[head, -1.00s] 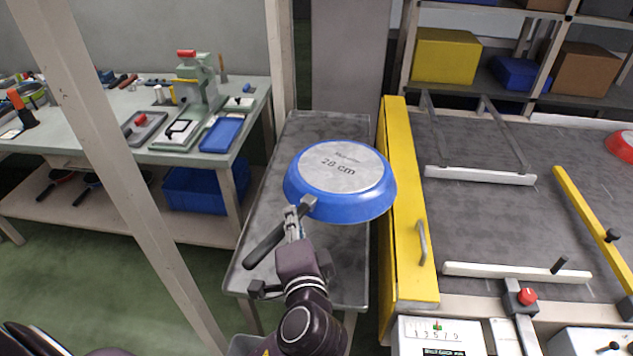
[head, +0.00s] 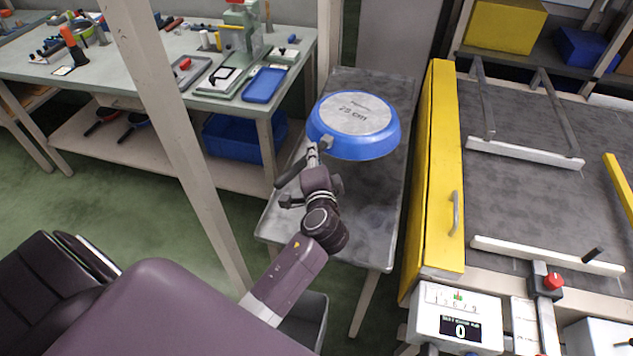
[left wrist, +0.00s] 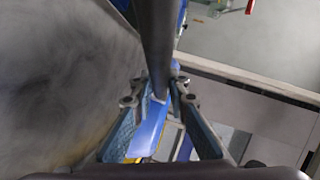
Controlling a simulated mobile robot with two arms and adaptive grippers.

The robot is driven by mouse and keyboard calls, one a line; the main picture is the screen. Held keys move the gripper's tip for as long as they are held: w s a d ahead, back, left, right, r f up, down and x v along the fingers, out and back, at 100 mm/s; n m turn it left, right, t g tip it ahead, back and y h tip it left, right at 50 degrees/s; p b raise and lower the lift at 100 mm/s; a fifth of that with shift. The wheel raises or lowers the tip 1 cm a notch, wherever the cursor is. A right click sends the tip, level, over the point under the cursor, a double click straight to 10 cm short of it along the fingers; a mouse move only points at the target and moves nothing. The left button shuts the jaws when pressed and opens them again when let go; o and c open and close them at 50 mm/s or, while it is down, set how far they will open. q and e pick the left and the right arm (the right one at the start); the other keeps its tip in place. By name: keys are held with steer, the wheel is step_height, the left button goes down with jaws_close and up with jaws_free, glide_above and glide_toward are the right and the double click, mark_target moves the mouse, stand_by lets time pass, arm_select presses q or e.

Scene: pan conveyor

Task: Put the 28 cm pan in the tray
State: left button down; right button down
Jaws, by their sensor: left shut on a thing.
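The 28 cm pan (head: 354,126) is blue and upside down, its grey base with the "28 cm" label facing up. It is over the far part of a grey metal table (head: 330,236), apparently held above it. My left gripper (head: 313,155) is shut on its dark handle (head: 291,173) close to the pan's rim. In the left wrist view, the handle (left wrist: 158,40) runs between the fingers (left wrist: 158,98). I cannot tell which surface is the task's tray; a small blue tray (head: 264,86) lies on the workbench. My right gripper is not in view.
A yellow panel (head: 436,170) with a handle stands right of the metal table, beside the grey conveyor bed (head: 530,200). A pale post (head: 178,130) stands at the left. A workbench (head: 100,65) with tools is behind. The near part of the metal table is clear.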

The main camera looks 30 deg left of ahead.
arm_select(q)
step_height(320, 180, down, 10)
steer(key=shift+w+f+b, duration=0.1)
steer(key=shift+w+b, duration=0.05)
steer(key=shift+b, duration=0.55)
steer(key=c, duration=2.3)
jaws_free()
steer(key=shift+s+f, duration=0.2)
steer(key=shift+f, duration=0.05)
steer(key=shift+o, duration=0.7)
steer(key=shift+r, duration=0.1)
steer(key=b+v, duration=0.1)
steer(key=v, duration=1.1)
